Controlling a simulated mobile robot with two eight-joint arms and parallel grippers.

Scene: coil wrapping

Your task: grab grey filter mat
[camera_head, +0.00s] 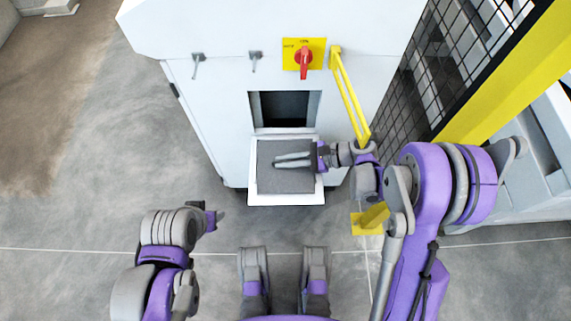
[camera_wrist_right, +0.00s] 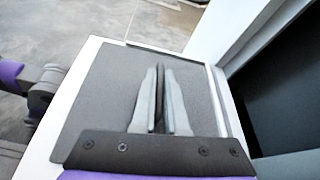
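The grey filter mat (camera_head: 285,182) lies flat on a white tray-like flap (camera_head: 286,199) in front of the white cabinet. In the right wrist view the mat (camera_wrist_right: 100,92) fills much of the middle. My right gripper (camera_head: 276,160) reaches in from the right, its two fingers over the mat. The wrist view shows the fingers (camera_wrist_right: 160,70) close together with a narrow dark gap; whether they pinch the mat I cannot tell. My left gripper (camera_head: 211,219) is left of the flap, away from the mat; its fingers are too small to judge.
The cabinet (camera_head: 215,110) has a dark opening (camera_head: 285,107) above the flap, and a red switch (camera_head: 304,62) on a yellow plate. A yellow bar (camera_head: 350,95) hangs on its right. A black mesh fence (camera_head: 425,75) stands right. The floor at left is clear.

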